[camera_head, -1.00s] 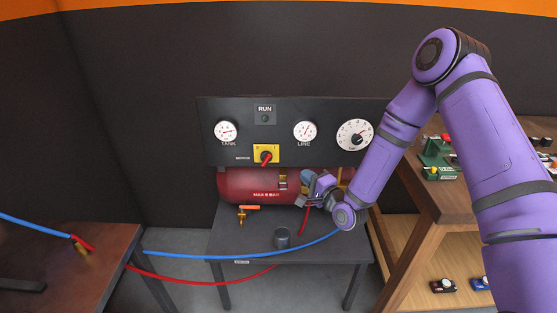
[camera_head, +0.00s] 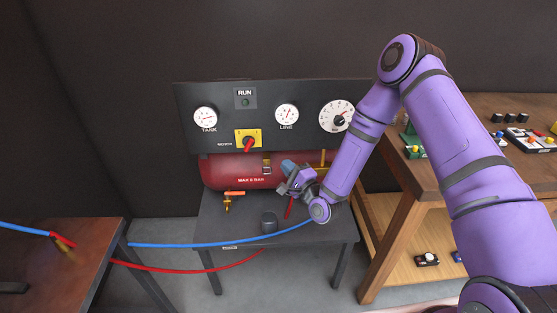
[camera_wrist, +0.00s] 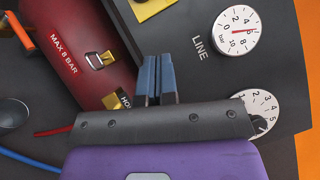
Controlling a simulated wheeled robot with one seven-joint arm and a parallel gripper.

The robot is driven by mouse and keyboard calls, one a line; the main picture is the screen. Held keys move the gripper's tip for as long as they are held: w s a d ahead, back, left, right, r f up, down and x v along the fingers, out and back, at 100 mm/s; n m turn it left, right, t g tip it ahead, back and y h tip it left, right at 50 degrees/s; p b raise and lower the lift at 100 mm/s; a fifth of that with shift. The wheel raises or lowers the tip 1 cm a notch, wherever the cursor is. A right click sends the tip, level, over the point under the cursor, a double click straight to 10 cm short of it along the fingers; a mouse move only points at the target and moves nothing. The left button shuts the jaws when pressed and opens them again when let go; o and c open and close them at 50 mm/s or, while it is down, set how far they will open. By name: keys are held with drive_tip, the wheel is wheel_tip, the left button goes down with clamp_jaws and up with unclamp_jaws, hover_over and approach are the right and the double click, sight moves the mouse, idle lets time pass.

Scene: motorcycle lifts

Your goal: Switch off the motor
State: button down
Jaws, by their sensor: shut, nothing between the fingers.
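The motor switch is a red rotary knob (camera_head: 248,144) on a yellow plate (camera_head: 241,134) in the black panel, labelled at its left. Its handle looks tilted in the head view. The lamp under the RUN label (camera_head: 245,102) looks dark. My gripper (camera_head: 287,167) is shut and empty, in front of the red tank, below and to the right of the knob and apart from it. In the wrist view the blue fingers (camera_wrist: 157,76) are together over the dark panel. Only a corner of the yellow plate (camera_wrist: 150,6) shows there; the knob is out of that view.
The panel carries the TANK gauge (camera_head: 205,117), the LINE gauge (camera_head: 287,114) and a larger dial (camera_head: 337,116). The red tank (camera_head: 225,171) lies below on a grey table (camera_head: 235,225). A blue hose (camera_head: 200,244) and a red hose crosses in front. A wooden bench (camera_head: 455,185) stands right.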

sight(249, 144)
drive_tip(key=shift+s+a+r+x, duration=0.1)
drive_tip(key=shift+s+a+x, duration=0.25)
drive_tip(key=shift+x, duration=1.55)
drive_tip(key=shift+s+a+r+x, duration=0.15)
drive_tip(key=shift+a+x, duration=0.25)
drive_tip(key=shift+x, duration=1.5)
drive_tip(key=shift+s+a+r+x, duration=0.1)
drive_tip(key=shift+s+a+x, duration=0.25)
drive_tip(key=shift+x, duration=1.55)
drive_tip(key=shift+w+a+r+n+g, duration=0.15)
drive_tip(key=shift+r+n+g, duration=0.3)
drive_tip(key=shift+n, duration=0.35)
drive_tip(key=shift+r+n+g+h, duration=0.1)
drive_tip(key=shift+n+g+h, duration=0.2)
drive_tip(key=shift+n, duration=0.1)
drive_tip(key=a+n+g+h, duration=0.1)
drive_tip(key=n, duration=0.1)
drive_tip(key=r+n+g+h, duration=0.1)
drive_tip(key=n, duration=0.1)
drive_tip(key=a+r+n+g+h, duration=0.1)
drive_tip(key=n, duration=0.1)
drive_tip(key=shift+a+h, duration=0.3)
drive_tip(key=shift+a, duration=0.05)
drive_tip(key=shift+a, duration=0.2)
